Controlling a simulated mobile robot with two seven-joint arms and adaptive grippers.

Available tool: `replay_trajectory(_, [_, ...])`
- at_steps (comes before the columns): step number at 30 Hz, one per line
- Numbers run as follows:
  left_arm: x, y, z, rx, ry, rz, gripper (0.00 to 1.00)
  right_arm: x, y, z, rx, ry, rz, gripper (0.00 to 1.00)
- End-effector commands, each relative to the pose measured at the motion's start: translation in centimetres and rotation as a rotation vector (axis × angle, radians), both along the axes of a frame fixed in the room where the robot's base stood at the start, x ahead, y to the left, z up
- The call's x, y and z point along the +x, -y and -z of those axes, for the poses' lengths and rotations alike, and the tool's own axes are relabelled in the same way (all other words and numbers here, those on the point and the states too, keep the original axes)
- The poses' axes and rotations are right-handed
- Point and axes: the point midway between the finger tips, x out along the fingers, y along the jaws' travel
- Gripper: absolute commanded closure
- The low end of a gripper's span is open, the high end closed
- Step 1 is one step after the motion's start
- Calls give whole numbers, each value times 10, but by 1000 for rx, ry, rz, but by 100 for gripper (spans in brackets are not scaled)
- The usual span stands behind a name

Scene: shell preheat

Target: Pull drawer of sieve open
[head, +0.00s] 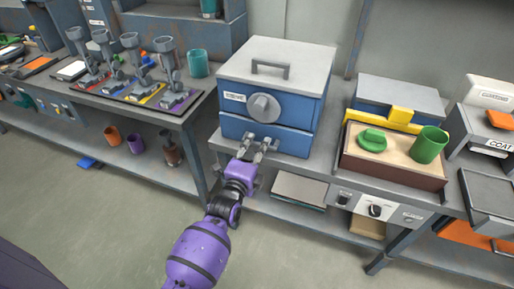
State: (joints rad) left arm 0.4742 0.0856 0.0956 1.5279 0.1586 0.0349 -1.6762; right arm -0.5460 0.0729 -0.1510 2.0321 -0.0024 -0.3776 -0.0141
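The sieve (286,99) is a blue box with a light grey lid, a bar handle on top and a round grey knob on its upper front. Its drawer (293,143) is the lower blue front section, which looks about flush with the body. My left gripper (259,142), on a purple arm, is at the lower middle of the drawer front. Its two grey fingers are spread apart, close to the drawer front. The fingers cover any drawer handle there, and I cannot tell whether they touch it. My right gripper is not in view.
To the right, a brown sandbox tray (389,172) holds a green cup (429,145) and a green lid. To the left, several grey tools stand on coloured mats beside a teal cup (198,64). The floor in front of the bench is free.

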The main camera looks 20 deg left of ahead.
Motion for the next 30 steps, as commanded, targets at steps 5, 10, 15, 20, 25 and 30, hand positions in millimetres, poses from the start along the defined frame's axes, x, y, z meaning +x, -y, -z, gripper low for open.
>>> replay_trajectory(5, [0,0,0,0,0,0,70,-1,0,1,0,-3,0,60])
replay_trajectory(10, [0,0,0,0,-1,0,93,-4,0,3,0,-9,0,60])
replay_trajectory(15, [0,0,0,0,-1,0,100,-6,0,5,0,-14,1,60])
replay_trajectory(20, [0,0,0,0,0,0,100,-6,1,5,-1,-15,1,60])
replay_trajectory(25, [-4,0,0,0,-1,0,100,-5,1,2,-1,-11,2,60])
replay_trajectory(30, [-26,-1,-2,-1,-2,0,100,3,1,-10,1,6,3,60])
